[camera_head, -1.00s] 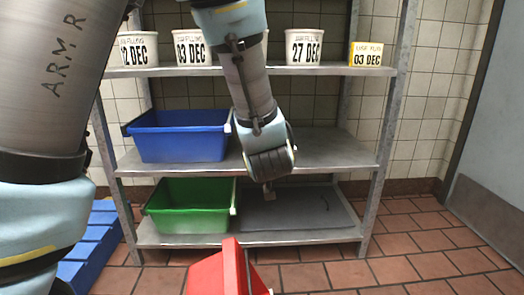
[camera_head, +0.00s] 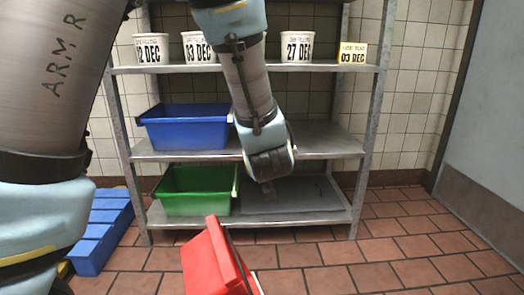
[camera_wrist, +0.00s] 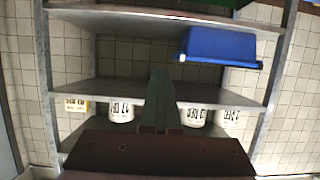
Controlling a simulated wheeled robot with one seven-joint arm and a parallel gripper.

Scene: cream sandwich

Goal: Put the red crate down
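The red crate (camera_head: 207,265) shows at the bottom edge of the head view, tilted, with a dark bar along its right side. Its lower part is cut off by the frame. Whether it rests on the floor cannot be told. My gripper (camera_head: 268,183) hangs at the end of my arm, above and to the right of the crate in the picture. In the wrist view, a grey-green finger shape (camera_wrist: 158,100) points at the shelves, and no red crate shows there. Whether the fingers are open or shut is unclear.
A metal rack (camera_head: 350,217) stands ahead. It holds a blue crate (camera_head: 187,133), a green crate (camera_head: 195,190) and several dated tubs (camera_head: 297,46). The lower shelf is bare at right. A blue pallet (camera_head: 103,230) lies at left. Tiled floor (camera_head: 400,265) is clear at right.

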